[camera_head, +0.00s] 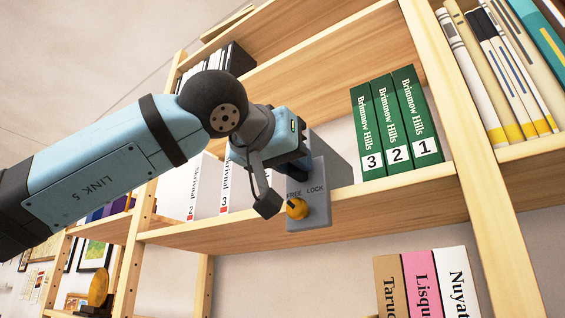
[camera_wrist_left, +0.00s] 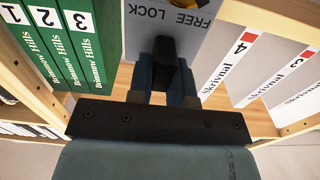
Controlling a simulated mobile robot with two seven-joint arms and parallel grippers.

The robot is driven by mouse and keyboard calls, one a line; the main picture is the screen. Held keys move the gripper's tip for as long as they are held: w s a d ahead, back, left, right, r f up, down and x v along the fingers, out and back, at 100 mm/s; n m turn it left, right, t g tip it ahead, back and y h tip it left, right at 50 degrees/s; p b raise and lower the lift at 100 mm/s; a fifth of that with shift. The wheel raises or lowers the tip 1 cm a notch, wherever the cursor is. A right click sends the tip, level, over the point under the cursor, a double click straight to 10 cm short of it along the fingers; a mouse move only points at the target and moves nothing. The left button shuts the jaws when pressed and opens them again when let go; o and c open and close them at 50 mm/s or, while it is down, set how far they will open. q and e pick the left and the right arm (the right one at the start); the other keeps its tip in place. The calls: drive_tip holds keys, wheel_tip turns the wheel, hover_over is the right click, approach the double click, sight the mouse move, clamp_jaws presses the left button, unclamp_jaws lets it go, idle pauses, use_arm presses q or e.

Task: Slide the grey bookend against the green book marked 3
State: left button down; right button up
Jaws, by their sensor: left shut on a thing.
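The grey bookend (camera_head: 338,160) stands on the middle shelf. Its front plate reads FREE and LOCK and carries a yellow knob (camera_head: 297,208); I cannot tell which word the knob points to. The green book marked 3 (camera_head: 370,130) stands upright to its right, beside green books 2 (camera_head: 392,125) and 1 (camera_head: 416,120). My left gripper (camera_wrist_left: 168,75) is shut on a dark part of the bookend, whose plate also shows in the left wrist view (camera_wrist_left: 150,45). There a narrow gap appears between bookend and book 3 (camera_wrist_left: 88,35). My right gripper is not in view.
White Skrivnal books (camera_head: 238,185) stand left of the bookend, partly hidden by my arm. A wooden upright (camera_head: 470,130) closes the bay on the right, with pale books (camera_head: 480,85) beyond it. More books (camera_head: 420,280) stand on the shelf below.

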use_arm(q)
drive_tip(key=s+d, duration=0.4)
drive_tip(key=d, duration=0.1)
drive_tip(key=shift+d, duration=0.3)
drive_tip(key=c, duration=1)
unclamp_jaws()
drive_tip(key=shift+c, duration=0.2)
drive_tip(key=shift+a, duration=0.1)
drive_tip(key=shift+s, duration=0.15)
drive_tip(key=b+v, duration=0.2)
drive_tip(key=v, duration=1.1)
drive_tip(key=shift+s+a+b, duration=0.25)
drive_tip(key=shift+a+b, duration=0.05)
drive_tip(key=shift+b, duration=0.05)
